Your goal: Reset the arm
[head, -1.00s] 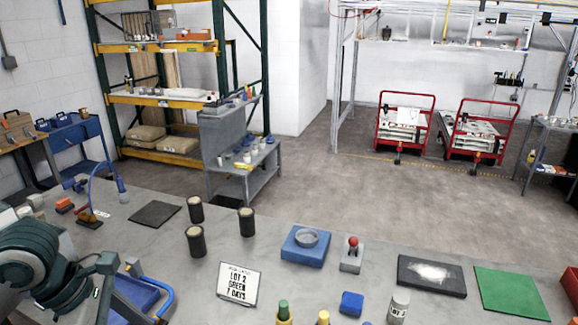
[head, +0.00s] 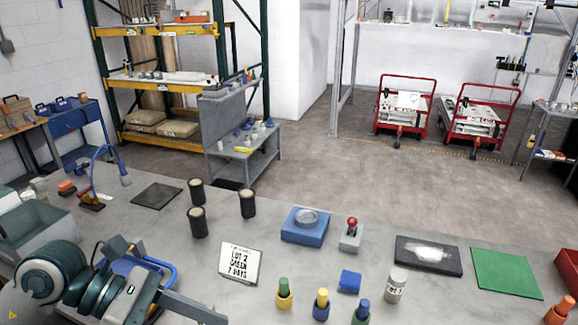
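My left arm comes in at the lower left, over the near left part of the grey bench (head: 330,262). My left gripper (head: 192,308) is at the arm's end, seen as a grey bar low in the picture. Its fingers are not clear enough to tell whether they are open. Nothing is seen held in it. It is left of the green-topped bottle (head: 284,293) and below the sign card (head: 240,263). My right arm and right gripper are not in view.
Behind my arm are a blue tray (head: 128,265) and a grey bin (head: 40,228). Black cylinders (head: 197,222), a blue block with a dish (head: 305,226), a red-knobbed lever (head: 351,234), a dark mat (head: 428,256) and a green mat (head: 505,273) stand on the bench.

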